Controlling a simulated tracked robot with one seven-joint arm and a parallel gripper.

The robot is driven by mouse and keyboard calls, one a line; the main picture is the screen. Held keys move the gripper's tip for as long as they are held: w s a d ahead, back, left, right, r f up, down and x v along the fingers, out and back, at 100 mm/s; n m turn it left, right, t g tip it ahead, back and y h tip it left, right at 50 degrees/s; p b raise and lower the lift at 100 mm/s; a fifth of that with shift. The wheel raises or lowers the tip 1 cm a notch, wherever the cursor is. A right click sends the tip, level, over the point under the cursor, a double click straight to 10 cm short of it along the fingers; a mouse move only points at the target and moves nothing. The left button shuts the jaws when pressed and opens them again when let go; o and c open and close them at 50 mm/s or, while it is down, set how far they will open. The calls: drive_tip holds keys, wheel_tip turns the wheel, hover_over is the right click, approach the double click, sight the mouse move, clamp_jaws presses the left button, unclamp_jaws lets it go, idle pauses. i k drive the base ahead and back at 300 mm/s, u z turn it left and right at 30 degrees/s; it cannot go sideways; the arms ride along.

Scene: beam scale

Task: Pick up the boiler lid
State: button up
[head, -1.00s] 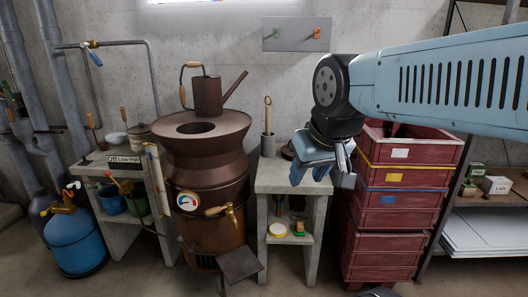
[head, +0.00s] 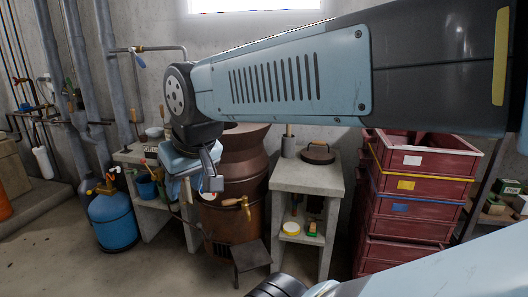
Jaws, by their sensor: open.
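The copper-brown boiler (head: 245,165) stands left of that stand. My arm hides its top opening. My gripper (head: 203,186) is open and empty, pointing down. It hangs in front of the boiler's left side in the picture, well to the left of the lid and not touching it.
A grey pot (head: 289,147) with an upright wooden-handled tool stands beside the lid. Stacked red crates (head: 420,180) rise right of the stand. A blue gas tank (head: 112,222) and a second concrete stand (head: 155,224) are at left. A dark stool-like plate (head: 251,254) is in front of the boiler.

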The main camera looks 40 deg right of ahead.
sight(315, 153)
drive_tip(key=u, duration=0.6)
drive_tip(key=i, duration=2.1)
drive_tip(key=z, duration=1.6)
drive_tip(key=i, duration=0.15)
drive_tip(key=z, duration=2.3)
drive_tip(key=i, duration=0.3)
drive_tip(key=z, duration=0.15)
